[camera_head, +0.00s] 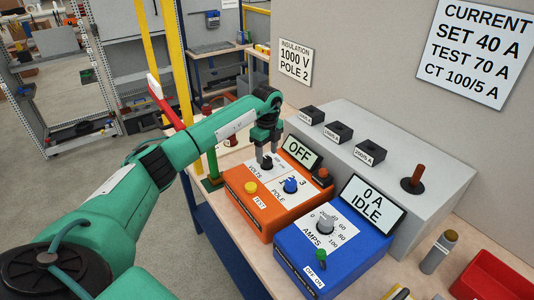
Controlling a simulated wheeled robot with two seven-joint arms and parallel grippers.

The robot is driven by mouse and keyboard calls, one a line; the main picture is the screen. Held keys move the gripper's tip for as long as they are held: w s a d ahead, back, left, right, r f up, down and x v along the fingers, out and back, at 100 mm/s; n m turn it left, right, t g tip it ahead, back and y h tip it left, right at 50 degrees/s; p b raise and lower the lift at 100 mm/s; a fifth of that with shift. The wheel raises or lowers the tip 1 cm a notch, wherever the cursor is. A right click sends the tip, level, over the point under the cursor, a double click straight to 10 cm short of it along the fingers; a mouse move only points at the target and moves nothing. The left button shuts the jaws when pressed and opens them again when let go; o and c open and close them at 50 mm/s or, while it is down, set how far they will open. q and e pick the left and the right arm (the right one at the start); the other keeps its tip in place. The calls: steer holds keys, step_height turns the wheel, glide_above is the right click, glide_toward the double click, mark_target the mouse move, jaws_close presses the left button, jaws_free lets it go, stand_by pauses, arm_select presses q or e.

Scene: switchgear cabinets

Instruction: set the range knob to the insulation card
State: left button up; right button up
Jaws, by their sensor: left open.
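The orange tester (258,222) stands on the bench with its display (299,150) reading OFF. Its VOLTS range knob (267,164) is dark and sits at the tester's upper left, partly hidden by my gripper. My left gripper (266,153) points down at this knob, open, with its fingertips at or just above it; I cannot tell if they touch. The knob's setting is too small and covered to read. A blue POLE knob (291,186) and a yellow TEST button (250,187) are beside it. The insulation card (295,62) on the wall reads 1000 V, POLE 2. My right gripper is out of view.
A blue AMPS box (318,262) reading 0 A IDLE stands right of the tester. Behind is a grey box (385,172) with several black blocks and a red-brown lever (415,178). A red bin (492,278) is at the lower right. A green post (212,165) stands left of the tester.

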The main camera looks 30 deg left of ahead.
mark_target(267, 162)
arm_select(q)
steer(key=shift+f, duration=1.3)
steer(key=shift+c, duration=0.6)
steer(key=c, duration=0.8)
steer(key=shift+c, duration=0.2)
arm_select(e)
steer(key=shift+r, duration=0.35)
